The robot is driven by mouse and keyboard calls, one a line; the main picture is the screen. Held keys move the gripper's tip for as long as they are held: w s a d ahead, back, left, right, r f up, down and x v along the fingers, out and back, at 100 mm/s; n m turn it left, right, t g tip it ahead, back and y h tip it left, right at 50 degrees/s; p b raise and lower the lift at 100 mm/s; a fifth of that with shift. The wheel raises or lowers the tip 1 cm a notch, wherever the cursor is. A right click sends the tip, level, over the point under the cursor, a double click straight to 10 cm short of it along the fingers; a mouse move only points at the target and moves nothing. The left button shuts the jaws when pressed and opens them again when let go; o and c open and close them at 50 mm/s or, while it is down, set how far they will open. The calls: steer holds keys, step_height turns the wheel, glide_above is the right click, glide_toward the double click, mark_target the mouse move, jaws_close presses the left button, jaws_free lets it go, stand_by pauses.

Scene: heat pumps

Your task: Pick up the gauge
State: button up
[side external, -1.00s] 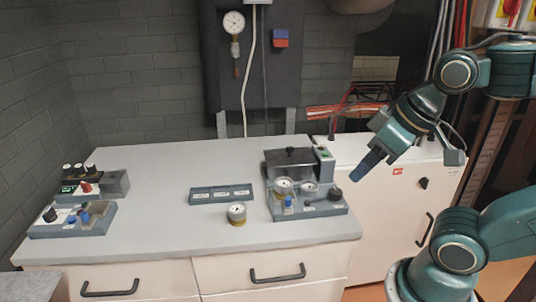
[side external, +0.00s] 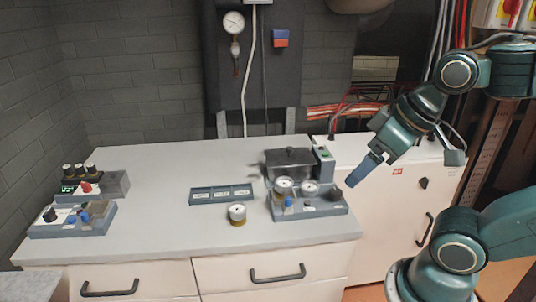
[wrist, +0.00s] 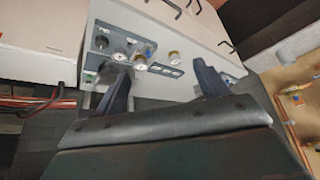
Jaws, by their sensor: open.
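A loose round gauge (side external: 237,211) with a white face and brass body stands on the grey worktop, left of the device. What looks like the same gauge shows in the wrist view (wrist: 174,56), beyond and between the fingers. Two more white-faced gauges (side external: 283,186) and (side external: 310,187) sit on the device. My gripper (side external: 357,174) is to the right of the device, above the worktop level and well away from the loose gauge. In the wrist view my gripper (wrist: 160,80) has its two dark fingers spread, with nothing between them.
The grey device (side external: 308,210) with knobs stands between my gripper and the loose gauge. A labelled tray (side external: 221,201) lies behind the gauge. Control units (side external: 74,219) stand at far left. A wall gauge (side external: 234,22) hangs behind. The worktop's middle left is clear.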

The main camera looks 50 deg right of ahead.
steer(key=shift+w, duration=0.1)
steer(key=m+g, duration=0.6)
steer(key=m, duration=0.9)
glide_above(284, 182)
step_height(284, 182, down, 6)
steer(key=shift+f, duration=0.2)
steer(key=shift+f, duration=4.3)
